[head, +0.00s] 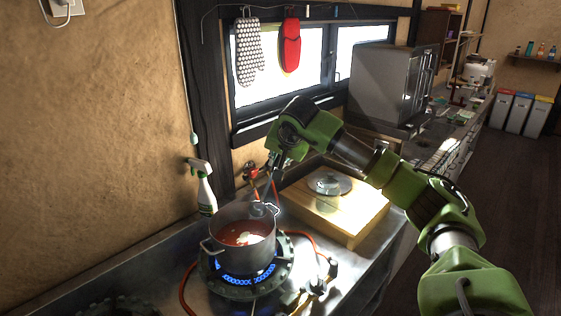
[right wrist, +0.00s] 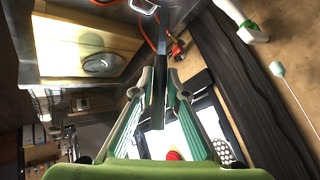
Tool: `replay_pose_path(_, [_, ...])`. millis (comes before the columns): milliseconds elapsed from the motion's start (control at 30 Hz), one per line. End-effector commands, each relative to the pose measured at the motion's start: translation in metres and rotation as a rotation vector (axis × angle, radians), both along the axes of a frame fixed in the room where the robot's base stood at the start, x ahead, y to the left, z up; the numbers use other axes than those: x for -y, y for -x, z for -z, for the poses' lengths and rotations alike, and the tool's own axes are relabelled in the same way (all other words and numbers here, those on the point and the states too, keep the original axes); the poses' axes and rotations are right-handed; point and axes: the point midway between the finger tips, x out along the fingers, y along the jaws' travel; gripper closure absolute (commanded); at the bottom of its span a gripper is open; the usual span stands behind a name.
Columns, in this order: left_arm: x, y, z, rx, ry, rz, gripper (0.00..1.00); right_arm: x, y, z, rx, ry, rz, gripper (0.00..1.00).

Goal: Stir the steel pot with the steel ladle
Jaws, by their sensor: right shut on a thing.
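The steel pot (head: 226,252) stands upright on a lit gas burner (head: 262,282), with red liquid (head: 232,232) and a pale patch inside. My right gripper (head: 272,168) is above the pot's far right rim, shut on the steel ladle. The ladle's dark handle (head: 268,190) slopes down from the jaws toward the pot; its bowl cannot be made out. In the right wrist view the handle (right wrist: 158,105) lies between the fingers of my right gripper (right wrist: 160,78), and a pot handle (right wrist: 143,7) shows at the top edge. My left gripper is not in view.
A wooden board (head: 347,228) with a glass lid (head: 329,183) lies right of the pot. A spray bottle (head: 204,188) stands behind left. Red hoses (head: 302,236) run around the burner. Mitts (head: 290,46) hang at the window. A steel oven (head: 385,90) stands farther back.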

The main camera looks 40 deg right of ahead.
Motion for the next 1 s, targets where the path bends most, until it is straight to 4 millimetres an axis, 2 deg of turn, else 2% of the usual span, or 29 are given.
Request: replay_pose_path(1000, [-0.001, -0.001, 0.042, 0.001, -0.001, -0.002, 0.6, -0.03, -0.014, 0.077, 0.001, 0.0, -0.001, 1.0])
